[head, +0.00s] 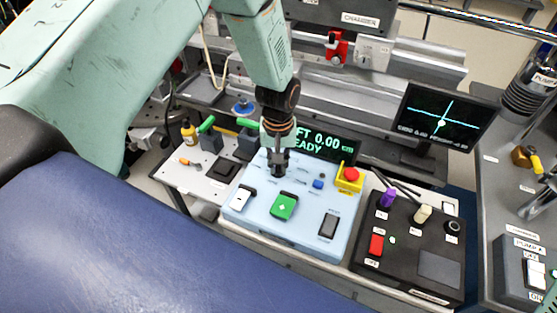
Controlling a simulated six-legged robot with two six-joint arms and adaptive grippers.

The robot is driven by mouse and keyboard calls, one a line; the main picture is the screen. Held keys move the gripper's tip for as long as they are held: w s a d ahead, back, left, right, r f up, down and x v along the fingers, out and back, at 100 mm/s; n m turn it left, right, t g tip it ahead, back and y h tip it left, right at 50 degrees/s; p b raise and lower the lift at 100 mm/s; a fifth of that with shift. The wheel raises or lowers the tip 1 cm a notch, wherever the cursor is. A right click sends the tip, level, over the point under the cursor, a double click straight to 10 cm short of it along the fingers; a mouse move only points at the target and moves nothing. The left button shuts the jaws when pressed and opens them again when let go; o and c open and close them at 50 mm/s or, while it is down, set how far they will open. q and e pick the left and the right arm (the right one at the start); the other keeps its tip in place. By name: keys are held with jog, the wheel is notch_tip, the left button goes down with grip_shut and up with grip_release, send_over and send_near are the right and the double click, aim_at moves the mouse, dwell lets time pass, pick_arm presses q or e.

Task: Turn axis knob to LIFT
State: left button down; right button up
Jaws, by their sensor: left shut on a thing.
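The light blue control box (262,222) stands on the bench in the middle of the view. My left gripper (278,168) points down at the back part of its top. The gripper is shut on the axis knob, which its fingers mostly hide. The green-lettered display (325,144) behind the box reads "FT 0.00" and "EADY"; my gripper covers the left end of both lines. The small labels around the knob are too small to read.
The box also carries a green square button (284,206), a white rocker switch (242,198), a blue button (318,184), a dark rocker (328,226) and a red button in a yellow guard (349,178). A black control box (400,275) stands to the right. A monitor (443,117) stands behind.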

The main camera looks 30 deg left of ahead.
aim_at(278, 168)
pick_arm(q)
jog(key=shift+m, duration=0.4)
jog(key=c, duration=1.4)
grip_release()
jog(key=shift+o, duration=0.2)
notch_tip(278, 168, up, 12)
